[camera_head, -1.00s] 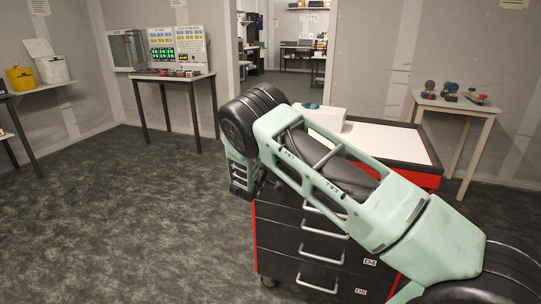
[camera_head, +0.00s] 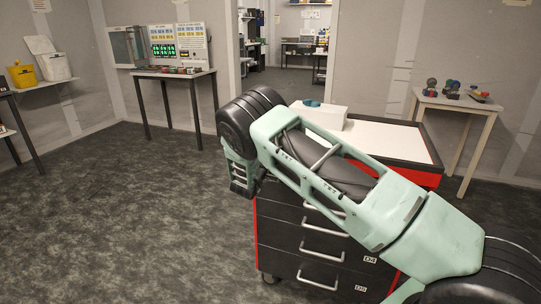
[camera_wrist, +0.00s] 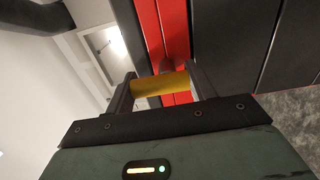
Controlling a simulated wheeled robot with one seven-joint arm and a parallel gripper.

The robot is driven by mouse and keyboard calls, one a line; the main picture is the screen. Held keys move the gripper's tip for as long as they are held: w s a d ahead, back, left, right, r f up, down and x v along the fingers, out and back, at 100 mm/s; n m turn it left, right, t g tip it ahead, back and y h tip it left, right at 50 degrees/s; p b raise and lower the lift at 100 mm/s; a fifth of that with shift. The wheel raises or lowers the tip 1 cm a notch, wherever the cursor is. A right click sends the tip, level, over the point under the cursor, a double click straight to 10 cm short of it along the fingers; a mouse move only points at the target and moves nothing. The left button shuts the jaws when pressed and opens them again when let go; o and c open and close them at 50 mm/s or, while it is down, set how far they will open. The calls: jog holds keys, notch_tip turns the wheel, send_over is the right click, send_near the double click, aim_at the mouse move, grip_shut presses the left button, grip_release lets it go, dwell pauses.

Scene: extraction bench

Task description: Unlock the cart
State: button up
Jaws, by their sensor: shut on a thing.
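The cart (camera_head: 325,243) is a red and black drawer unit on wheels, with silver handles, drawer labels and a pale top. My arm crosses in front of it in the head view and hides part of its top and upper drawers. In the wrist view my gripper (camera_wrist: 160,87) is shut on a yellow cylinder (camera_wrist: 160,83), one finger at each end. The cylinder is in front of the cart's red strip (camera_wrist: 173,30), with a small dark piece behind it. The head view does not show the fingertips or the cylinder.
A white box (camera_head: 322,115) with a blue item stands on the cart's top. A table with instruments (camera_head: 172,73) is at the back left. A small table (camera_head: 455,103) with coloured objects is at the right. The floor left of the cart is clear.

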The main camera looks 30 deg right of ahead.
jog(key=shift+a+f, duration=0.1)
jog(key=o, duration=1)
jog(key=b+v, duration=0.2)
jog(key=v, duration=1.5)
jog(key=shift+s+a, duration=0.15)
